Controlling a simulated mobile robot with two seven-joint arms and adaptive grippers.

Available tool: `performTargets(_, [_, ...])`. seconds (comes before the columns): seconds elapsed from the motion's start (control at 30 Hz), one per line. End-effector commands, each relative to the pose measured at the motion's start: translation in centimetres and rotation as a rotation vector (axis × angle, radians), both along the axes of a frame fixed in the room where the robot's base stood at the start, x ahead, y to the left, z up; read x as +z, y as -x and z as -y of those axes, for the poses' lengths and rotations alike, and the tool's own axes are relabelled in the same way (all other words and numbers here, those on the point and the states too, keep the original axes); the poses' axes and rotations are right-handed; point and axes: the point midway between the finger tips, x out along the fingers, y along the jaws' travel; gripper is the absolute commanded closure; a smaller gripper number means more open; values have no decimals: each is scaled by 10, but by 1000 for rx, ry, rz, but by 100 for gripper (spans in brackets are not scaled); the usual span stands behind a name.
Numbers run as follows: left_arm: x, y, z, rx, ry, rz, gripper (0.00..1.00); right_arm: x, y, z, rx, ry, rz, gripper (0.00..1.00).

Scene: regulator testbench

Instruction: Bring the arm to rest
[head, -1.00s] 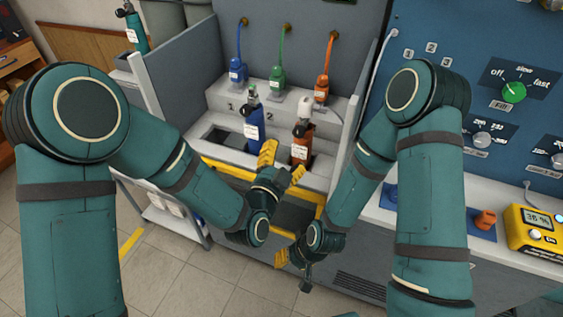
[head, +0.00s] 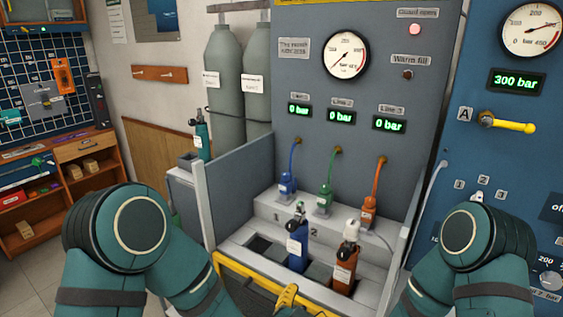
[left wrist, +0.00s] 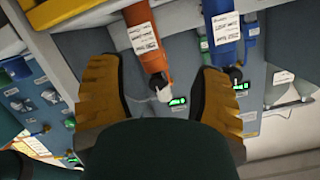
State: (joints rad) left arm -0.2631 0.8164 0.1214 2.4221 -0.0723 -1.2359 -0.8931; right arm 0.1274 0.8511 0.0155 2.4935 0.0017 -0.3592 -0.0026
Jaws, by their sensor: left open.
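My left arm (head: 123,235) comes in at the lower left of the head view, bent at the elbow. Only a yellow finger of its gripper (head: 287,297) shows at the bottom edge, in front of the bench. In the left wrist view both yellow fingers of the left gripper (left wrist: 156,72) are spread wide, with nothing held. An orange bottle (left wrist: 152,50) appears beyond the gap between them, apparently not gripped. My right arm (head: 488,245) is bent at the lower right; its forearm runs out of the picture and its gripper is hidden.
A blue bottle (head: 297,252) and the orange bottle (head: 344,270) stand in bench slots; the left slot (head: 262,246) is empty. Blue, green and orange hoses (head: 381,172) hang behind. Side walls (head: 240,190) flank the bench. A blue panel (head: 500,150) stands right.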

Motion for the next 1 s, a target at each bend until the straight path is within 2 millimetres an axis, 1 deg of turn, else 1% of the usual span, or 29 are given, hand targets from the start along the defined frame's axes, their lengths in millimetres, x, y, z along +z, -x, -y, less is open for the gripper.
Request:
performTargets(0.03, [-27,1,-21,45,21,-139,36,0,0,0,0,0,0,53])
performTargets(0.07, [-44,4,-33,74,40,-233,36,0,0,0,0,0,0,53])
performTargets(0.1, [-66,10,-50,120,69,-363,36,0,0,0,0,0,0,53])
performTargets(0.17, [-96,24,-74,202,115,-557,36,0,0,0,0,0,0,53])
performTargets(0.2, [-115,35,-90,263,147,-682,36,0,0,0,0,0,0,53])
performTargets(0.27, [-139,55,-111,359,197,-859,36,0,0,0,0,0,0,53])
performTargets(0.3, [-152,69,-123,422,227,-968,36,0,0,0,0,0,0,53])
performTargets(0.4, [-174,101,-146,568,291,-1185,36,0,0,0,0,0,0,53])
performTargets(0.5, [-185,124,-159,669,332,-1323,36,0,0,0,0,0,0,53])
performTargets(0.6, [-189,135,-164,721,352,-1388,36,0,0,0,0,0,0,53])
performTargets(0.7, [-190,138,-165,734,358,-1406,36,0,0,0,0,0,0,53])
performTargets(1.0, [-190,137,-165,731,356,-1402,36,0,0,0,0,0,0,53])
